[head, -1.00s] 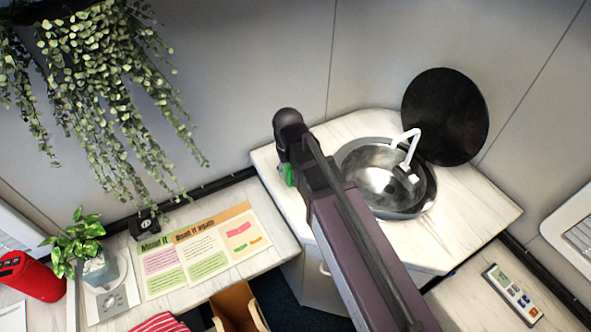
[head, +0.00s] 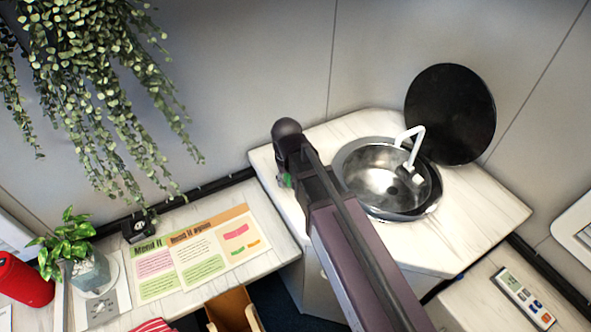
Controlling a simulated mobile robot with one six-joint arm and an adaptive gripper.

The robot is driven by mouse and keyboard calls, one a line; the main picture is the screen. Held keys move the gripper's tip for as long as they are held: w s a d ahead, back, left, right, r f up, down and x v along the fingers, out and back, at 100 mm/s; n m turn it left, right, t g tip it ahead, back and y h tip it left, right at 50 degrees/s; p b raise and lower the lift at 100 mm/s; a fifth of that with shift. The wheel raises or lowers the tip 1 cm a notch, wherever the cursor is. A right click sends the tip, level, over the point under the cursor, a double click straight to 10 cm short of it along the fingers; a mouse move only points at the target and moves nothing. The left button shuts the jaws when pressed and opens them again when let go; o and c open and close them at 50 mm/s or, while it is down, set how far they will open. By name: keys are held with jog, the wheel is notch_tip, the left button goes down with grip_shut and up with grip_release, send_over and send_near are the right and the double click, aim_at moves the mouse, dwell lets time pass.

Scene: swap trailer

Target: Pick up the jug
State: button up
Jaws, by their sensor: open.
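I cannot make out a jug clearly in the head view. My arm reaches from the bottom right to the corner counter, left of the sink. My gripper (head: 284,168) is at the arm's far end, mostly hidden behind my wrist. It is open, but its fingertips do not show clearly. A small green patch (head: 286,181) shows just under the wrist; I cannot tell whether it belongs to an object or to the gripper.
A steel sink (head: 378,180) with a white tap (head: 412,146) is set in the corner counter (head: 480,222). A black disc (head: 452,112) leans behind it. Left are a poster (head: 195,252), potted plant (head: 88,265) and red cylinder (head: 22,282). A hanging plant (head: 95,90) is above.

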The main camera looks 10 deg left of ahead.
jog(key=shift+c, duration=0.3)
grip_shut()
jog(key=shift+r+p, duration=0.4)
jog(key=shift+r, duration=0.05)
dwell(0.4)
